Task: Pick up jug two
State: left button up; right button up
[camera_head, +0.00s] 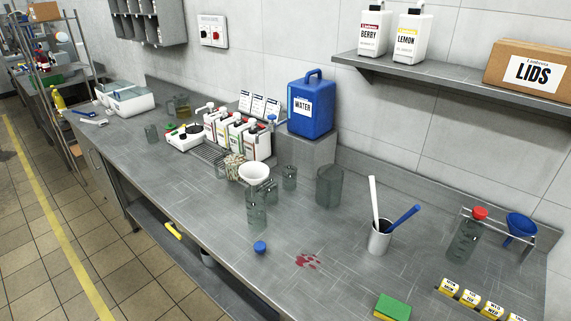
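No thing in view carries a readable "two" mark, so I cannot tell which one is jug two. Several white labelled jugs (257,145) stand close together in a row on the steel counter, left of the middle. A blue water container (310,105) with a top handle stands on a raised metal block behind them. Clear grey vessels stand on the counter: a tall one (257,212), a small one (289,178) and a wide one (329,190). A white funnel (254,173) sits above the tall one. Neither of my grippers is in view.
A red-capped clear bottle (465,242) and a blue funnel (521,225) stand by a rack at the right. A metal cup (379,239) holds two long tools. A blue cap (260,247), red spill (307,261) and sponge (392,307) lie in front. The front middle counter is mostly clear.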

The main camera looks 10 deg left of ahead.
aim_at(234, 155)
jog(key=i+j+z, duration=0.1)
jog(key=j+z, duration=1.5)
jog(key=k+l, duration=0.05)
jog(key=l, duration=0.05)
